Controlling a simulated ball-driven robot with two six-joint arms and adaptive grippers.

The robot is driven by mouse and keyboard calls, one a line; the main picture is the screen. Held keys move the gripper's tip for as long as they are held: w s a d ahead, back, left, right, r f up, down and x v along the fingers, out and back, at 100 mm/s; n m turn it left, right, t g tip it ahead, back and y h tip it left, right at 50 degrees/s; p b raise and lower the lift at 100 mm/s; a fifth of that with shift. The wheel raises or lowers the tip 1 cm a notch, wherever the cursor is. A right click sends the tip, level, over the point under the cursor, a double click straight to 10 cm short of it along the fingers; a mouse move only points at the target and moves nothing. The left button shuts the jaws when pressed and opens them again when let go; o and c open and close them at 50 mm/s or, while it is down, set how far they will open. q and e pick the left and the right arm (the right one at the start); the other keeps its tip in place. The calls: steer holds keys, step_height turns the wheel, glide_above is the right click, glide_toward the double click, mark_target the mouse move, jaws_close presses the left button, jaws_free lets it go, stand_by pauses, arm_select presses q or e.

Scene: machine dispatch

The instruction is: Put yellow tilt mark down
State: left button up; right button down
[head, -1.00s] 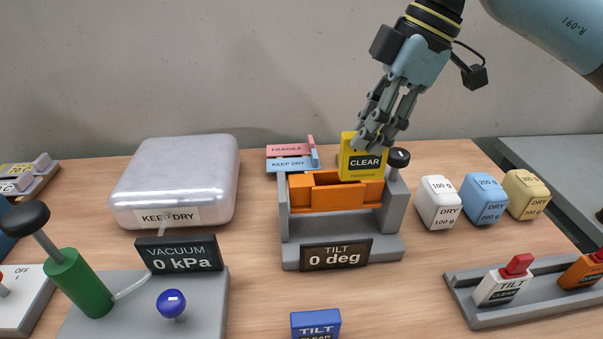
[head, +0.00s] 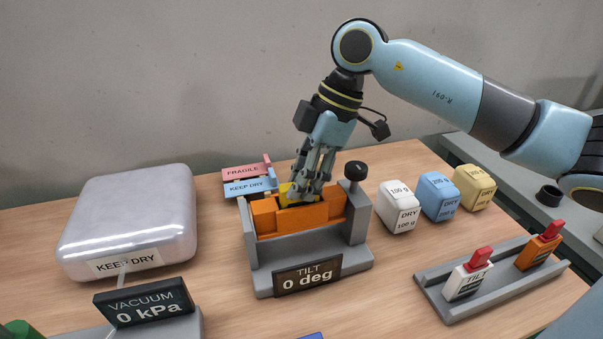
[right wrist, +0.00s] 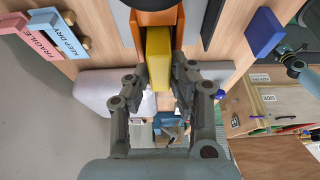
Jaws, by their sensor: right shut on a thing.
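My right gripper (head: 305,192) is shut on the yellow tilt mark (head: 286,189). In the head view the mark is low at the orange cradle (head: 302,217) of the tilt stand, its lower part hidden by the cradle and its upper part partly covered by my fingers. In the right wrist view the yellow mark (right wrist: 158,55) lies between the two fingers, with the orange cradle (right wrist: 155,16) beyond it. I cannot tell whether it rests on the cradle floor. The tilt display (head: 307,276) reads 0 deg.
A black knob (head: 355,171) stands at the stand's right. Pink FRAGILE (head: 243,172) and blue KEEP DRY (head: 248,187) tags lie behind left. White (head: 397,210), blue (head: 438,198) and yellow (head: 474,188) weights stand right. A grey rack (head: 492,278) holds white and orange marks.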

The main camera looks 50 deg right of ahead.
steer(key=shift+f, duration=0.15)
steer(key=c, duration=1.2)
jaws_free()
steer(key=shift+o, duration=0.2)
steer(key=v, duration=1.2)
steer(key=shift+p, duration=0.45)
steer(key=shift+s, duration=0.1)
